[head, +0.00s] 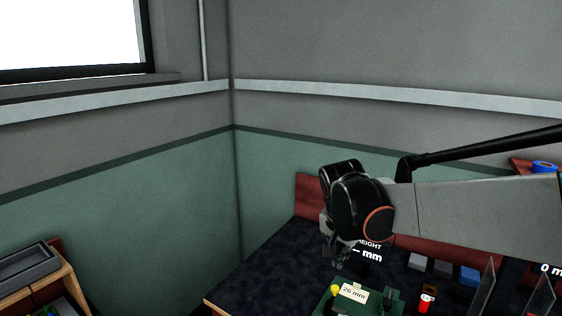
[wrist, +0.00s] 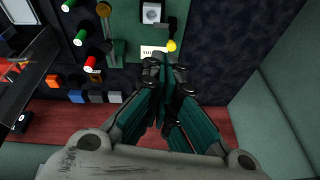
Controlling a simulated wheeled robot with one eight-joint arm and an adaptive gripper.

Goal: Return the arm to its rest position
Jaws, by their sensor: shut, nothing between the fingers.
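My arm reaches in from the right in the head view, its grey link (head: 470,215) ending in a black wrist joint. My gripper (head: 338,262) hangs below that joint, above the dark table. In the wrist view my gripper (wrist: 166,64) has its fingertips together, shut and empty. The tips appear over the edge of a green fixture (wrist: 128,30) carrying a small white card (wrist: 153,51) and a yellow knob (wrist: 171,45). I cannot tell the exact height of the tips above it.
The dark table (head: 262,270) has a red back edge (head: 307,195) by the green wall. Grey and blue blocks (head: 469,276) and a red cylinder (head: 426,303) stand right of the fixture. A clear upright panel (head: 485,290) is further right. A wooden shelf (head: 55,285) stands at left.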

